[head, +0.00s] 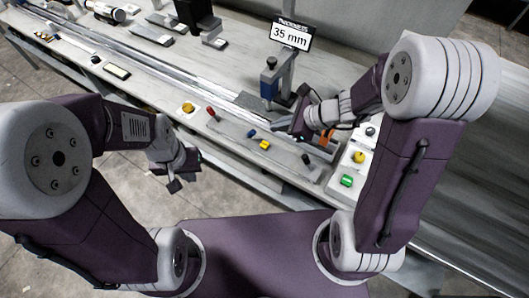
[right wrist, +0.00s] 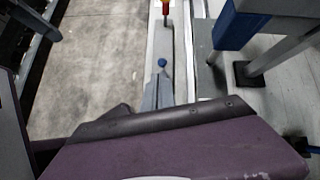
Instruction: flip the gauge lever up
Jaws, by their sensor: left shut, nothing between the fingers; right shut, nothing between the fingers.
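The thickness gauge (head: 270,84) stands on the bench under a sign (head: 290,36) reading 35 mm. On the bench's front strip are a red-knobbed lever (head: 211,112), a blue-knobbed lever (head: 251,133) and a black-knobbed one (head: 307,158); no label shows which is the gauge lever. My right gripper (head: 284,126) is shut and empty, just right of the blue knob and apart from it. In the right wrist view the blue knob (right wrist: 162,63) is beyond the grey fingertips (right wrist: 157,94), with the red knob (right wrist: 165,8) farther off. My left gripper (head: 174,186) is shut and empty, away from the bench.
A yellow button (head: 188,107) and a yellow block-like part (head: 265,145) are on the front strip. A green button (head: 346,180) and another yellow button (head: 358,157) are at right. The gauge post stands close behind my right gripper. Open floor (head: 140,215) lies in front.

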